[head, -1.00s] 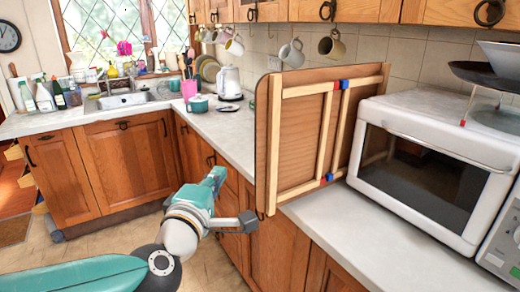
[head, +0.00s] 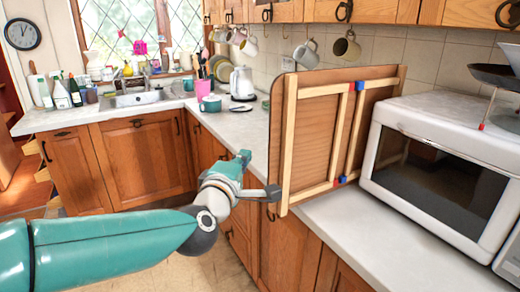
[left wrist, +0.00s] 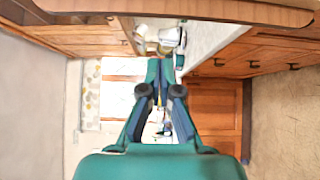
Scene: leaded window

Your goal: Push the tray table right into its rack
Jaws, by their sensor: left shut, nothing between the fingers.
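The tray table (head: 318,125) is a brown wooden panel with rounded corners and pale wooden bars, standing upright on the counter at the centre right of the head view. Small blue and red pieces sit on its bars. A wooden edge, probably its own, crosses the top of the left wrist view. My left gripper (head: 243,158) is left of the panel's near edge, pointing toward the sink end. In the left wrist view its fingers (left wrist: 160,68) are together with nothing between them. The dark block on its wrist overlaps the panel's lower left corner; contact is unclear. I cannot make out a separate rack.
A white microwave (head: 440,165) stands right of the tray table. Mugs (head: 347,47) hang above it. Wooden cabinets (head: 285,245) lie below the counter. A kettle (head: 242,83) and sink (head: 145,99) are farther back. The floor left of the cabinets is open.

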